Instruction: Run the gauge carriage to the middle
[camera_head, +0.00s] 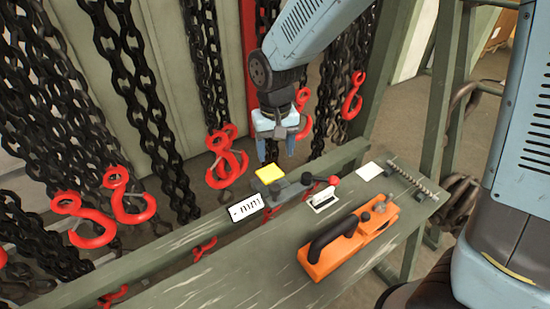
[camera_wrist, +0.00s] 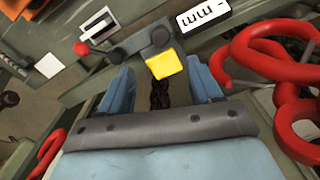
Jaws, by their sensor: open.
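A grey slider-like body (camera_head: 289,190) with a yellow block (camera_head: 269,173) sits at the bench's back edge; it may be the gauge carriage. A white tag with black marks (camera_head: 245,207) is at its left, and a lever with a red ball (camera_head: 334,180) at its right. My gripper (camera_head: 276,150) is open and empty, pointing down behind and above the yellow block. In the wrist view, the yellow block (camera_wrist: 166,64) shows just beyond the open fingers (camera_wrist: 160,82); the tag (camera_wrist: 203,17) and red ball (camera_wrist: 80,48) also show. Contact cannot be told.
An orange tool with a black handle (camera_head: 325,262) lies on the green bench (camera_head: 230,275). A slotted white plate (camera_head: 321,200), a white square (camera_head: 369,171) and a threaded rod (camera_head: 412,178) are nearby. Black chains (camera_head: 140,85) with red hooks (camera_head: 228,165) hang behind, close to my gripper.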

